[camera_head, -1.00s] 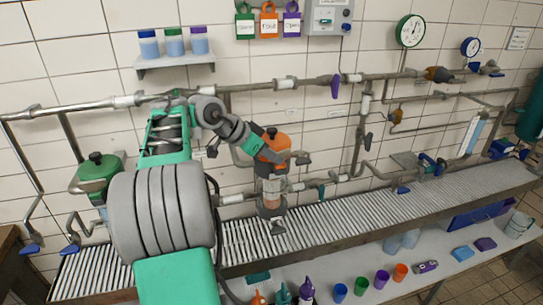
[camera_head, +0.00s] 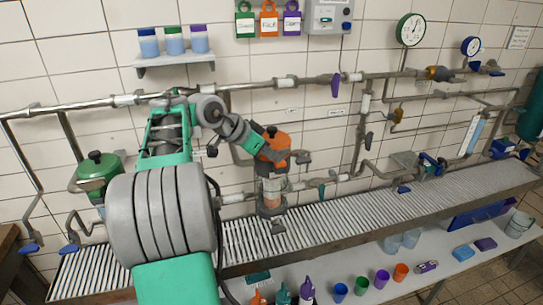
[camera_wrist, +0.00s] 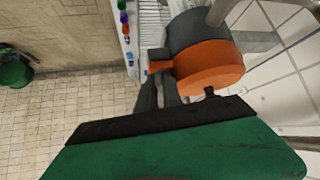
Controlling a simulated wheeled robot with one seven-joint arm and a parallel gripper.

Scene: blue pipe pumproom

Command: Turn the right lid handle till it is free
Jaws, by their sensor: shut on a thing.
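The orange lid (camera_head: 273,150) sits on a clear-walled vessel (camera_head: 270,188) joined into the pipe line. A dark handle (camera_head: 304,157) sticks out at its right side. In the wrist view the orange lid (camera_wrist: 208,68) fills the upper middle, and a dark handle block with an orange part (camera_wrist: 158,62) projects from its edge. My gripper (camera_wrist: 160,80) is closed on this handle, one dark finger on each side. In the head view my gripper (camera_head: 272,157) reaches the lid from the left, and its fingertips are hard to make out there.
A green-lidded vessel (camera_head: 95,170) stands at the left. Pipes with valves run along the tiled wall. A ribbed metal counter (camera_head: 340,215) lies below the orange-lidded vessel. Cups and bottles stand on a lower shelf (camera_head: 370,295). A wall shelf (camera_head: 175,62) holds three jars.

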